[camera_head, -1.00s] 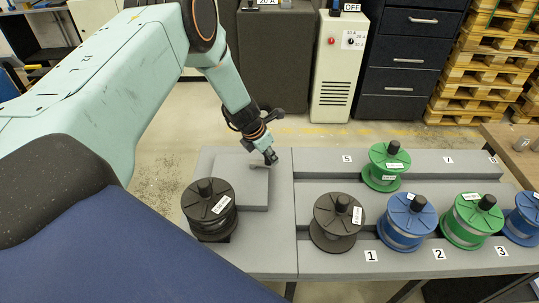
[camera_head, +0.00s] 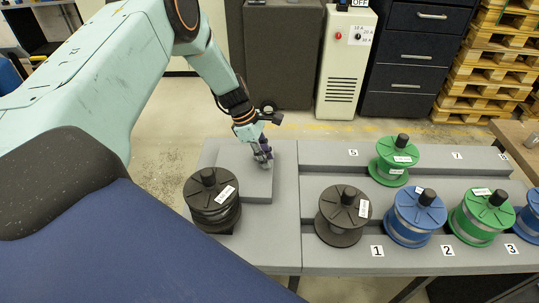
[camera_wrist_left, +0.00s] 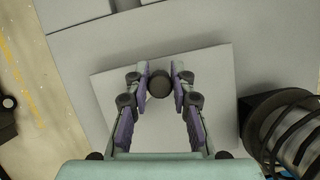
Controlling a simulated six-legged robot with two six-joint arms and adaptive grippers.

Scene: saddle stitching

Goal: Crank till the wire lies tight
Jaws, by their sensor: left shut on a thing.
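My left gripper (camera_head: 264,159) is over the raised grey block (camera_head: 240,184) at the left end of the bench. In the left wrist view my left gripper (camera_wrist_left: 160,82) has its fingertips on both sides of a dark round knob (camera_wrist_left: 159,88), which looks like the crank's handle, and is shut on it. The crank's arm is mostly hidden by the fingers. A black spool (camera_head: 211,205) stands upright beside the block; it also shows at the right edge of the left wrist view (camera_wrist_left: 285,125). I cannot make out the wire or its tightness. My right gripper is not in view.
Another dark spool (camera_head: 342,218), a blue spool (camera_head: 415,220) and a green spool (camera_head: 478,218) stand along the front of the bench. A green spool (camera_head: 392,162) stands behind them.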

